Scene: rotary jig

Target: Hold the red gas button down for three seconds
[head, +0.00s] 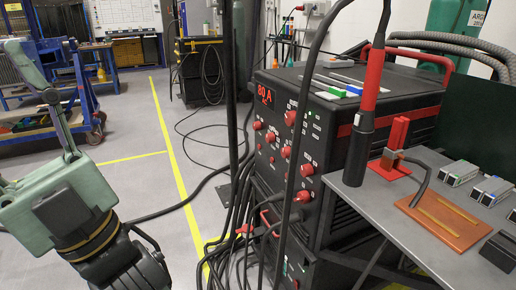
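The black welding machine (345,130) stands in the middle right, its front panel facing left with a lit red "80 A" readout. Several red round controls (286,152) sit on that panel. I cannot tell which one is the gas button; labels are too small to read, and a dark cable crosses in front of part of the panel. My pale green and black arm is at the left, well apart from the panel. Its dark lower end, seemingly my gripper (125,268), runs to the bottom edge. No fingertips show, so its opening is unclear.
A grey metal table (355,200) at the right holds a copper plate (440,217), metal blocks and a red clamp. Thick cables hang in front and lie on the floor.

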